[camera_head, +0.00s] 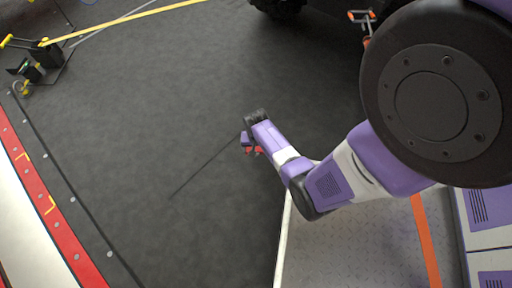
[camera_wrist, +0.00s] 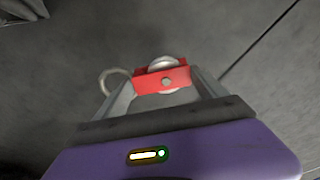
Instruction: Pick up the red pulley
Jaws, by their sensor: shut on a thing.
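The red pulley (camera_wrist: 178,78) is a small red block with a silver wheel and a pale metal ring at its left side. In the wrist view it sits between the two fingers of my gripper (camera_wrist: 163,88), which is shut on it. In the head view only small red bits of the pulley (camera_head: 258,150) show below my gripper (camera_head: 247,144), near the picture's middle. Grey floor shows around and behind the pulley in the wrist view. I cannot tell how high it is above the floor.
Dark floor (camera_head: 150,130) lies open left of my arm, with a thin dark line across it. A red and white edge (camera_head: 45,205) runs along the left. Black and yellow gear (camera_head: 35,62) stands upper left. A dark wheeled thing (camera_head: 280,6) is at the top.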

